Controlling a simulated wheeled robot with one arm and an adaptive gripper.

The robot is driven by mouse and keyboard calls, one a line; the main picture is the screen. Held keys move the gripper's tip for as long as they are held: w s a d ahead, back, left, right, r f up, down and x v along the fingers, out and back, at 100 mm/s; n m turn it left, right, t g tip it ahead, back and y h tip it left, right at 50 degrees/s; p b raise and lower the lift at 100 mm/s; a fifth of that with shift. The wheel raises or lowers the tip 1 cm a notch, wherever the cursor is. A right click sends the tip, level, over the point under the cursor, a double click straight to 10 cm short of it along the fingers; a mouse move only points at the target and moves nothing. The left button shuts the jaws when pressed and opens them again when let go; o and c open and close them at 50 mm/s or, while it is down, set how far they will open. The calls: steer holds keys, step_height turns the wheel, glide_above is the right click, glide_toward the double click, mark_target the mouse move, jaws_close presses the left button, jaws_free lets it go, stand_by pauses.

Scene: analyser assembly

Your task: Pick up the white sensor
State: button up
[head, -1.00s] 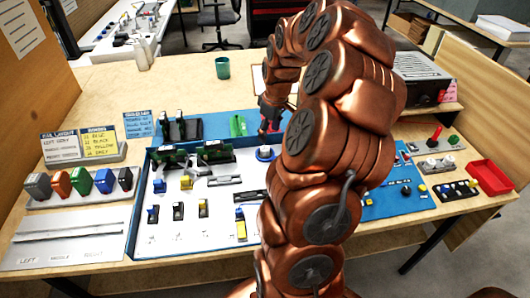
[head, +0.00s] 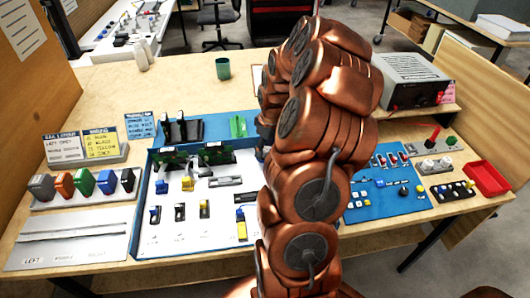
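I cannot make out the white sensor for certain in the head view. The spot on the right of the white parts tray (head: 150,235), where a round blue-and-white part stood, is hidden behind my copper arm. My gripper (head: 263,138) shows only as a dark sliver at the arm's left edge, over the tray's back right. Its fingertips are hidden, so I cannot see whether it holds anything. Small blue, yellow and black parts stand in the tray, with green circuit boards (head: 213,156) at its back.
A row of coloured blocks (head: 84,182) stands at the left, behind a grey rail plate (head: 70,247). A green cup (head: 222,68) stands at the back. At the right are a blue panel (head: 385,205), a red bin (head: 487,178) and a grey power unit (head: 415,82).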

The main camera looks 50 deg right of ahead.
mark_target(266, 150)
steer(key=c, duration=0.9)
steer(key=shift+c, duration=0.2)
steer(key=shift+r+b, duration=0.6)
steer(key=shift+r, duration=1)
steer(key=shift+s+r, duration=0.15)
steer(key=shift+s, duration=0.05)
steer(key=s+a+b, duration=0.1)
steer(key=s+a, duration=0.1)
steer(key=s, duration=0.2)
steer(key=s+a+r+b, duration=0.1)
steer(key=s+a, duration=0.1)
steer(key=s, duration=0.3)
steer(key=s+a+b, duration=0.1)
steer(key=s+a, duration=0.1)
steer(key=s, duration=0.3)
steer(key=shift+s+r, duration=0.2)
steer(key=shift+r, duration=0.05)
steer(key=o, duration=0.4)
steer(key=shift+c, duration=0.2)
jaws_close()
